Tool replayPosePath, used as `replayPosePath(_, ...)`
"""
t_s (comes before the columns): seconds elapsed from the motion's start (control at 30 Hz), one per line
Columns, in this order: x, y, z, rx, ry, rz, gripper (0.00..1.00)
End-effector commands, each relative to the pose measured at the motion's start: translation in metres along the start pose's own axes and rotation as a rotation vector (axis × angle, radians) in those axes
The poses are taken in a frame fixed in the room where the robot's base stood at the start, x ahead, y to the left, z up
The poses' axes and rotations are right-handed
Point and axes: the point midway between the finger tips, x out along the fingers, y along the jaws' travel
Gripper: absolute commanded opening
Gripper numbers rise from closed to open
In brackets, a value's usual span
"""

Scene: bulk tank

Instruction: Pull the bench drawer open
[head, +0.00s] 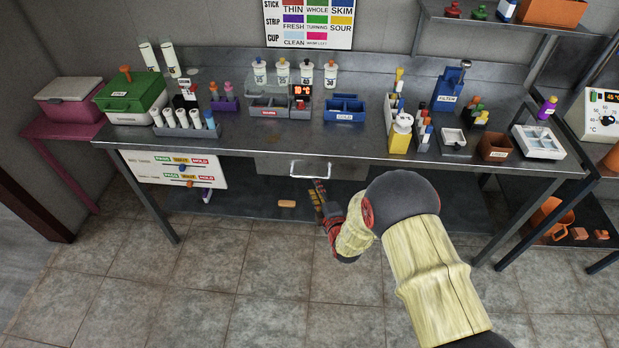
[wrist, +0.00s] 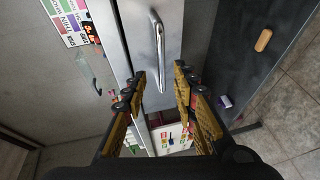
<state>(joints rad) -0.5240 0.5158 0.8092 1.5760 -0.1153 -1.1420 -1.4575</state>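The bench drawer (head: 275,166) is a grey metal front under the middle of the bench top. It looks shut. Its silver bar handle (head: 310,176) is on the front. In the wrist view the handle (wrist: 157,45) runs down the picture on the drawer front (wrist: 175,22), and its lower end lies between my two fingertips. My gripper (wrist: 160,72) is open and empty, with a gap on each side of the handle. In the head view my gripper (head: 320,187) is just below and in front of the handle's right end; its fingertips are small there.
The steel bench top (head: 240,145) carries racks, bottles and bins. A lower shelf (head: 250,203) holds an orange-tan block (head: 287,204). A white sign panel (head: 150,168) hangs under the bench at left. The tiled floor (head: 235,270) in front is clear.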

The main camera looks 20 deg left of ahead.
Motion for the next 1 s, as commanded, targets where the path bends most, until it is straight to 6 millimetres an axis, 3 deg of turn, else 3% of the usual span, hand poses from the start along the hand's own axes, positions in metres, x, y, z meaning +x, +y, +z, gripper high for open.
replayPosePath(0.17, 0.014, -0.004, -0.003, -0.013, 0.007, 0.012, 0.28)
replayPosePath(0.6, 0.072, -0.004, -0.003, -0.011, 0.006, 0.009, 0.28)
replayPosePath(1.0, 0.078, -0.003, -0.003, -0.010, 0.005, 0.008, 0.27)
